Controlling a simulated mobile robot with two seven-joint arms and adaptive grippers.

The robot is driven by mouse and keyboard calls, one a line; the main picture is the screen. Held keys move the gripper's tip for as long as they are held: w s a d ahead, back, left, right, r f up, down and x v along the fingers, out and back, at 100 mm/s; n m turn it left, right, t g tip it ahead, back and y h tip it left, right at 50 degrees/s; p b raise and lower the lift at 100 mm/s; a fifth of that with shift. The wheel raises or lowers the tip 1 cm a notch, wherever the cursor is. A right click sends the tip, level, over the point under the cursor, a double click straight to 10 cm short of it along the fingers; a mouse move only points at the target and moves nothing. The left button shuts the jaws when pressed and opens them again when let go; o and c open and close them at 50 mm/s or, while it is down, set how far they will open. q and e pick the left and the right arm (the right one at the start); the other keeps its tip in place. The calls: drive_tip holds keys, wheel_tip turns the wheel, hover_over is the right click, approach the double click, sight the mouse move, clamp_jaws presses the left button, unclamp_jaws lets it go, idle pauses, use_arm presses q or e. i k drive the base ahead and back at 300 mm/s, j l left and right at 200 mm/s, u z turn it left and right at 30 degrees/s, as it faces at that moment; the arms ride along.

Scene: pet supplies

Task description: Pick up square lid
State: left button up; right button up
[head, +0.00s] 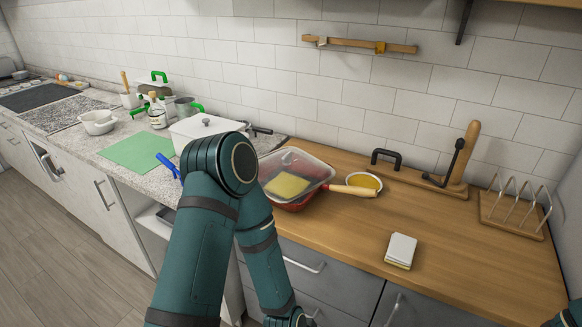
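A squarish see-through lid (312,165) with a pale rim lies on a red pan (292,203) on the wooden counter. A yellow slab (287,185) shows through it. The pan's wooden handle points right. Neither gripper can be made out; only a bit of my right arm shows at the lower right corner.
A yellow bowl (366,182) sits behind the pan's handle. A stack of white-and-yellow pads (401,250) lies near the front. A wooden stand (460,160) and a wire rack (512,212) are at right. A green mat (137,150) lies left. The right front counter is clear.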

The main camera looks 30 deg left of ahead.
sight(281, 184)
drive_tip(key=j+z, duration=0.35)
drive_tip(key=j, duration=0.55)
drive_tip(key=j+z, duration=0.4)
drive_tip(key=j, duration=0.55)
